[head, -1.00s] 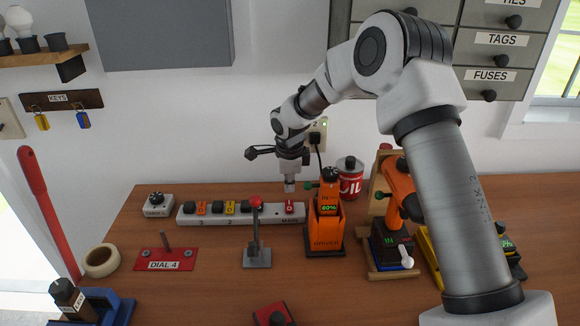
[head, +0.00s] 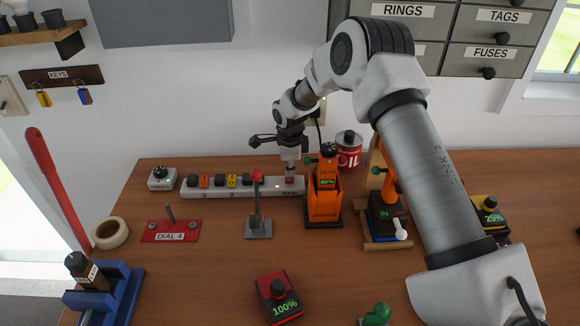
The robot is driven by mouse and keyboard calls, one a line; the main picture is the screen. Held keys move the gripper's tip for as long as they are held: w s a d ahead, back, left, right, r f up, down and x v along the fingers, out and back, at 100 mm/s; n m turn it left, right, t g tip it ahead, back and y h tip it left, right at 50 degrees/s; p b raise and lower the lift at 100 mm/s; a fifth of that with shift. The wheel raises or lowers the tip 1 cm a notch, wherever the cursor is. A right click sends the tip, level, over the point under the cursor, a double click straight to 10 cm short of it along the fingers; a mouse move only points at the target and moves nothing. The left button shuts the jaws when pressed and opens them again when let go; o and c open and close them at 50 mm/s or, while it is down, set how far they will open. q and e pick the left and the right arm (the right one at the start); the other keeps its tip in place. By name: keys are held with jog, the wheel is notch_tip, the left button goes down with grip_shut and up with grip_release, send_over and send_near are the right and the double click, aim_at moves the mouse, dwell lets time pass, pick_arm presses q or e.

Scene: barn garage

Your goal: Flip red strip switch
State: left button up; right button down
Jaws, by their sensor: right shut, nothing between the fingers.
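The white power strip (head: 238,194) lies along the back of the wooden bench. It carries black plugs and orange and yellow switches. A small red switch (head: 291,181) sits at its right end, by the label MAIN. My right gripper (head: 290,175) points straight down over that red switch, shut and empty. Its tip is at or just above the switch and hides part of it; I cannot tell whether they touch. Which way the switch is tipped is not clear. My left gripper is not in view.
A red-knobbed lever (head: 257,207) stands in front of the strip. An orange charger (head: 324,202) is close right of my gripper, with an oil can (head: 348,152) behind. A red 100% device (head: 279,298) lies in front. The bench's middle front is mostly clear.

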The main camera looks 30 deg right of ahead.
aim_at(290, 180)
jog(key=shift+s, duration=0.15)
jog(key=shift+s+a+p, duration=0.4)
jog(key=shift+s+a, duration=0.05)
jog(key=shift+s, duration=0.15)
pick_arm(q)
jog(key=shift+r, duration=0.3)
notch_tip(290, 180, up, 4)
jog(key=p, duration=0.4)
pick_arm(e)
notch_tip(290, 180, up, 5)
jog(key=shift+s+a+f, duration=0.1)
jog(key=shift+s+a+r+b, duration=0.25)
jog(key=shift+s+r+b, duration=0.2)
jog(key=shift+b, duration=0.7)
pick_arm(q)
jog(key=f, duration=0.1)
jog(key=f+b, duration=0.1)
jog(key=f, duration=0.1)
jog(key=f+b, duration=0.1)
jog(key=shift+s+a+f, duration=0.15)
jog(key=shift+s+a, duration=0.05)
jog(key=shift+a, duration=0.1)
pick_arm(e)
notch_tip(290, 180, up, 8)
jog(key=s, duration=0.1)
jog(key=shift+s+a, duration=0.15)
jog(key=shift+a, duration=0.25)
